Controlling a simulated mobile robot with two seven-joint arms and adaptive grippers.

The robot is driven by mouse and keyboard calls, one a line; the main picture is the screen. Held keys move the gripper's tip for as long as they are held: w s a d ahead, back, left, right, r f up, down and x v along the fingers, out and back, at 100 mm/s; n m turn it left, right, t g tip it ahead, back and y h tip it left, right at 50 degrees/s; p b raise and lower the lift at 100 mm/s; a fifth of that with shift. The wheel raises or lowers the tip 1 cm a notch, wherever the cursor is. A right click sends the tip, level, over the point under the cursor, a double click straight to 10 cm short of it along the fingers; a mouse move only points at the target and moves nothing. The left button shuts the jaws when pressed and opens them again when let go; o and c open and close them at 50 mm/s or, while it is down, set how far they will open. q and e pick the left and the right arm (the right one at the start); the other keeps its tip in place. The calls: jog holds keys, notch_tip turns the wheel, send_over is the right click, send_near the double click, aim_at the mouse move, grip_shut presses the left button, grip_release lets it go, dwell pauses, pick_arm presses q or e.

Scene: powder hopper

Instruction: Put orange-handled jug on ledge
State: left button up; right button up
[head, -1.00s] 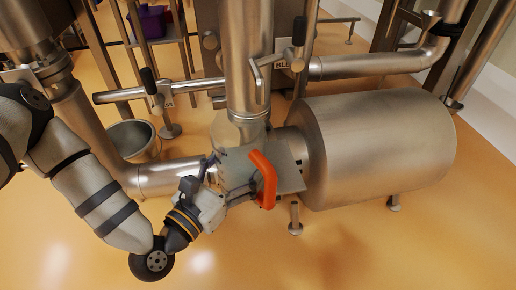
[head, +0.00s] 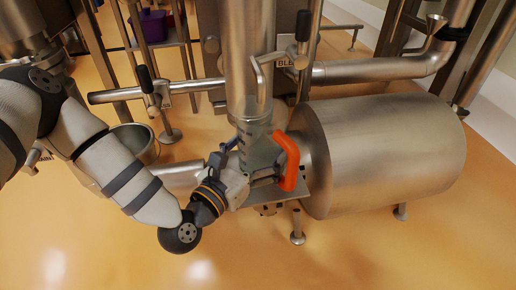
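The orange-handled jug (head: 287,160) is near the middle of the head view, under the vertical steel pipe. Its body is see-through grey and its orange handle faces right. My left gripper (head: 256,166) comes in from the lower left with its fingers on the jug's body, and appears shut on it. The ledge (head: 290,196) is a flat grey plate beside the tank; the jug overlaps it in the picture. I cannot tell if the jug's base touches the ledge. My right gripper is not in view.
A large steel tank (head: 385,150) lies right of the ledge. The vertical pipe (head: 248,60) and a bent handle (head: 262,75) are close above the jug. A horizontal bar (head: 125,94) crosses at left, above a steel bucket (head: 138,140). The front floor is clear.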

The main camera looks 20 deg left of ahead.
pick_arm(q)
jog(key=shift+r, duration=0.1)
jog(key=shift+s+r, duration=0.2)
jog(key=s+a+p, duration=0.2)
jog(key=s+p, duration=0.1)
jog(key=s, duration=0.8)
jog(key=shift+s+a, duration=0.15)
jog(key=shift+s, duration=0.05)
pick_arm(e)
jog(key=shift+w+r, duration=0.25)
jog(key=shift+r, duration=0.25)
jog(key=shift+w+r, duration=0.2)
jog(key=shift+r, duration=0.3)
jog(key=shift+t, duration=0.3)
